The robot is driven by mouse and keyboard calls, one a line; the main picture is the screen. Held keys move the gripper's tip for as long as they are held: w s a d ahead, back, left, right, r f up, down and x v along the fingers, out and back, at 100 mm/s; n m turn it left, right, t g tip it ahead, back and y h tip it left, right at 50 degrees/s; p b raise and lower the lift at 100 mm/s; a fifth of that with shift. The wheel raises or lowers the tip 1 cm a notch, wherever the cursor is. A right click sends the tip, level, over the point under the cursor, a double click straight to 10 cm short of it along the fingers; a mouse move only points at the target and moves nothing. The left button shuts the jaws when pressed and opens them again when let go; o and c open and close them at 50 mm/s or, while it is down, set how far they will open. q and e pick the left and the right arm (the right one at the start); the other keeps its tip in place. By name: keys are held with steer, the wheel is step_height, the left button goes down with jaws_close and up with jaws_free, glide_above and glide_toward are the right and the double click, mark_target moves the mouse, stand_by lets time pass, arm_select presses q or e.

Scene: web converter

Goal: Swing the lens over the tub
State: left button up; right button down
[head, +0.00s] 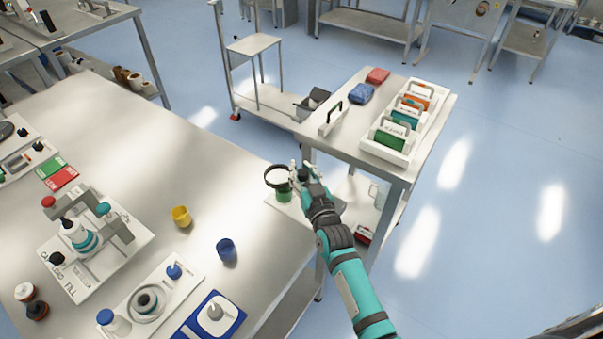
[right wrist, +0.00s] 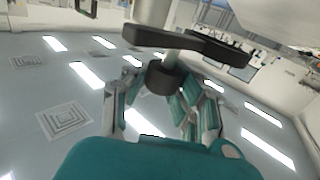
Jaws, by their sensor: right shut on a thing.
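The round lens (head: 277,176), pale with a dark rim, is at the right edge of the big table in the head view. The green tub (head: 285,193) shows just below and partly behind the rim; I cannot tell whether the lens is centred over it. My right gripper (head: 306,174) is beside the lens, on its right, shut on a dark knob. In the right wrist view the fingers (right wrist: 152,98) close around the black knob (right wrist: 162,76), which hangs from a black bar (right wrist: 190,40). My left gripper is out of view.
On the big table (head: 130,150) stand a yellow cup (head: 181,216), a blue cup (head: 227,250) and a bottle fixture (head: 85,236). A side table (head: 345,142) holding a white rack (head: 437,103) of coloured items stands close behind my right arm. The table's upper middle is clear.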

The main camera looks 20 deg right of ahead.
steer(key=shift+s+d+f, duration=0.1)
steer(key=shift+f, duration=0.25)
stand_by(0.6)
steer(key=c, duration=1.4)
jaws_free()
steer(key=o, duration=0.4)
steer(key=shift+s+d+r, duration=0.15)
steer(key=shift+r, duration=0.05)
steer(key=s, duration=1.1)
steer(key=shift+s+d, duration=0.15)
steer(key=shift+s, duration=0.25)
